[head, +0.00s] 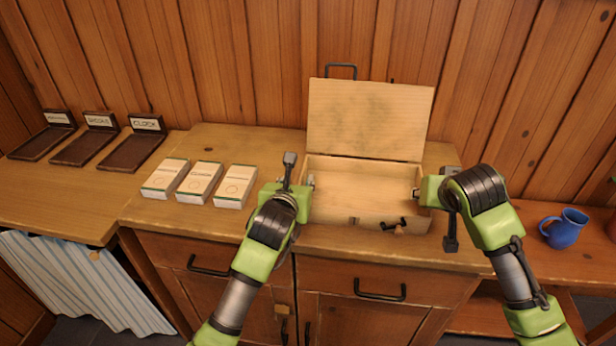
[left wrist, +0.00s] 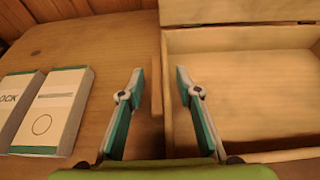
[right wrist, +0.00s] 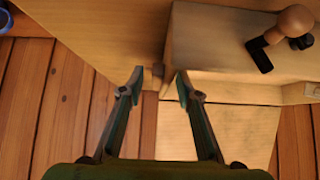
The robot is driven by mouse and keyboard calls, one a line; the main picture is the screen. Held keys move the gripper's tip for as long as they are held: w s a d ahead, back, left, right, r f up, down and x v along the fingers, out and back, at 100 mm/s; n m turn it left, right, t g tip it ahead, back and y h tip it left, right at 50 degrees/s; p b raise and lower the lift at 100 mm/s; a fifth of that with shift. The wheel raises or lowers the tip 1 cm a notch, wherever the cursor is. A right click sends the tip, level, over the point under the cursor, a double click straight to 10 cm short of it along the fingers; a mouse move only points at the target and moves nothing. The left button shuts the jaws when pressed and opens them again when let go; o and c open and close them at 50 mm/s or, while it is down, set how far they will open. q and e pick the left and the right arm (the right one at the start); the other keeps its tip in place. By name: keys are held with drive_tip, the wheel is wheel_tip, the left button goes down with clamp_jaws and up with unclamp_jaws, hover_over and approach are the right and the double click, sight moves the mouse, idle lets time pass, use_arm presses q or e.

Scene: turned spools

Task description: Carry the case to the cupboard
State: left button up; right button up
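The case (head: 375,215) is a pale wooden box on a wooden cabinet top (head: 270,232). Its lid (head: 368,120) stands open against the wall, with a dark handle on the lid's upper edge. The inside looks empty. A dark crank with a wooden knob (head: 398,229) is at its front. My left gripper (head: 308,183) is at the case's left side, its open fingers (left wrist: 157,80) either side of a small wooden piece there. My right gripper (head: 419,192) is at the right side, its fingers (right wrist: 160,76) apart around a small brown piece. Contact cannot be told.
Several white boxes with green edges (head: 200,182) lie left of the case. Labelled dark trays (head: 85,148) sit farther left. A blue mug (head: 564,228) stands on a lower surface at the right. The cabinet has drawers (head: 380,289) and doors below. The plank wall is close behind.

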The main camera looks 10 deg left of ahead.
use_arm(q)
drive_tip(key=v, duration=1.1)
drive_tip(key=shift+s, duration=0.35)
drive_tip(key=shift+s+r, duration=0.1)
drive_tip(key=shift+s, duration=0.05)
use_arm(e)
drive_tip(key=shift+s+r, duration=0.1)
drive_tip(key=v, duration=1.1)
drive_tip(key=shift+s+r, duration=0.25)
drive_tip(key=shift+s, duration=0.05)
